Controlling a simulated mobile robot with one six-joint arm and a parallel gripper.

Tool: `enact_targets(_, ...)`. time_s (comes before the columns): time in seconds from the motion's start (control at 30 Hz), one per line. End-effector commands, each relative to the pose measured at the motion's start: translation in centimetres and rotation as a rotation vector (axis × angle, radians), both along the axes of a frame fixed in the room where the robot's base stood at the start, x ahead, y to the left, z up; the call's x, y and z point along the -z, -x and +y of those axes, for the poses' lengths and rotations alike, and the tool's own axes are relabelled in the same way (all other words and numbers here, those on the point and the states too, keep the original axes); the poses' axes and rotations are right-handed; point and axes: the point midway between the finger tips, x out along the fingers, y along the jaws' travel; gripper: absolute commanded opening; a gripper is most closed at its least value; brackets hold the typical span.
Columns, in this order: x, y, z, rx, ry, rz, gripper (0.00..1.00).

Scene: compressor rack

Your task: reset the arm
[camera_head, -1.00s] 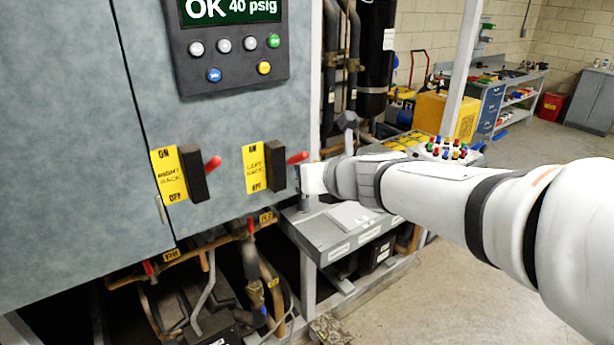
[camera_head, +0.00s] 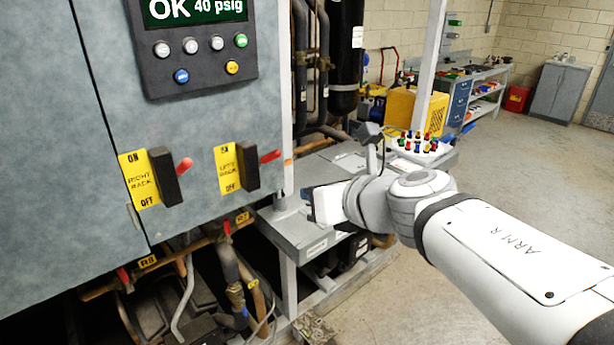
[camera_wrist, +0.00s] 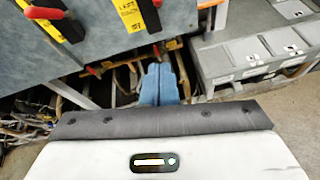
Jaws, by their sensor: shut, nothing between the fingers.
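My gripper (camera_head: 306,196) is at the end of my white arm, in front of the grey bench and right of the cabinet's left-rack switch. In the wrist view its blue fingers (camera_wrist: 159,84) are together, with nothing between them. They point toward the pipes below the cabinet and touch nothing that I can see. The fingers show only in small part in the head view.
The grey cabinet (camera_head: 95,85) carries a right-rack switch (camera_head: 167,176) and a left-rack switch (camera_head: 247,166), both with red levers. Its panel (camera_head: 200,45) reads OK 40 psig. A grey bench (camera_head: 300,232) stands beside it. Open floor (camera_head: 510,170) lies to the right.

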Motion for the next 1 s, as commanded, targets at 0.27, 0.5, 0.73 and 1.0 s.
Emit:
enact_targets(0.27,-0.2,-0.3,-0.3,0.032,-0.032,0.006,0.00)
enact_targets(0.5,-1.5,-2.9,-5.2,0.480,-0.474,0.101,0.00)
enact_targets(0.73,1.6,-2.3,-13.1,1.104,-1.116,0.289,0.00)
enact_targets(1.0,9.8,4.2,-16.5,1.860,-1.796,0.559,0.00)
